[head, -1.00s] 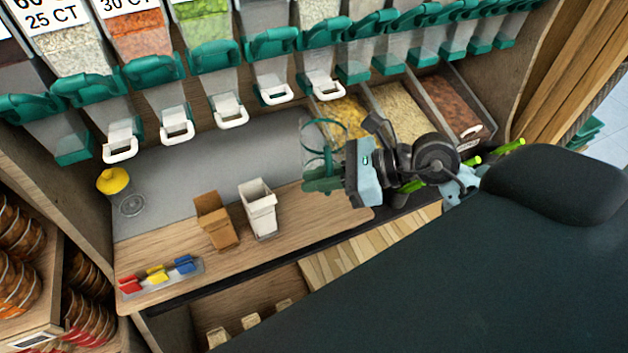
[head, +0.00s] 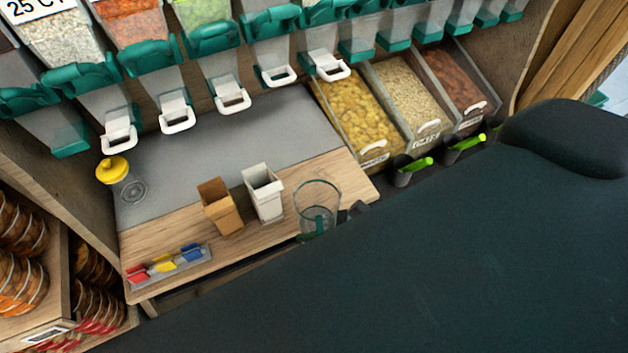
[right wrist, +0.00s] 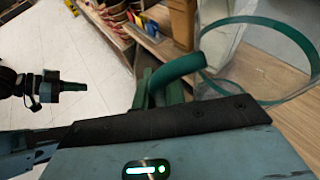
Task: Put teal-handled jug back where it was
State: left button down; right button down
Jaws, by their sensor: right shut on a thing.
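The teal-handled jug (head: 317,208) is a clear, round vessel with a teal bottom. In the head view it is at the front right edge of the wooden counter (head: 345,175); I cannot tell whether it touches it. My right gripper (head: 357,210) is mostly hidden behind my dark body there. In the right wrist view the jug (right wrist: 255,55) is at upper right, and my right gripper (right wrist: 155,115) is shut on its teal handle (right wrist: 178,68). A dark arm end with a green tip, probably my left gripper (right wrist: 65,86), shows at left; its jaws are unclear.
A brown container (head: 220,207) and a white container (head: 263,192) stand left of the jug. Food bins (head: 362,118) and scoops with green handles (head: 415,165) are behind it to the right. Teal dispensers (head: 212,38) hang above. The grey mat (head: 200,150) has free room.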

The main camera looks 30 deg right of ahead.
aim_at(310, 184)
pick_arm(q)
jog(key=shift+s+f+b, duration=0.15)
jog(key=shift+f+b, duration=0.15)
jog(key=shift+f, duration=0.1)
pick_arm(e)
jog(key=w+d, duration=0.2)
jog(key=w, duration=0.2)
jog(key=w+d+f, duration=0.1)
jog(key=w+d, duration=0.1)
jog(key=w, duration=0.2)
jog(key=w+d, duration=0.2)
jog(key=w, duration=0.2)
jog(key=shift+w+d+f, duration=0.15)
jog(key=shift+w+d, duration=0.1)
jog(key=shift+d, duration=0.1)
pick_arm(q)
jog(key=shift+s+f, duration=0.15)
jog(key=shift+f, duration=0.1)
pick_arm(e)
jog(key=shift+w+d+f, duration=0.1)
jog(key=shift+w+f, duration=0.05)
jog(key=shift+f, duration=0.45)
jog(key=shift+w+d+f, duration=0.1)
jog(key=shift+w+f, duration=0.1)
jog(key=shift+f, duration=0.4)
jog(key=shift+w+d+f, duration=0.1)
jog(key=shift+w+f, duration=0.05)
jog(key=shift+f, duration=0.45)
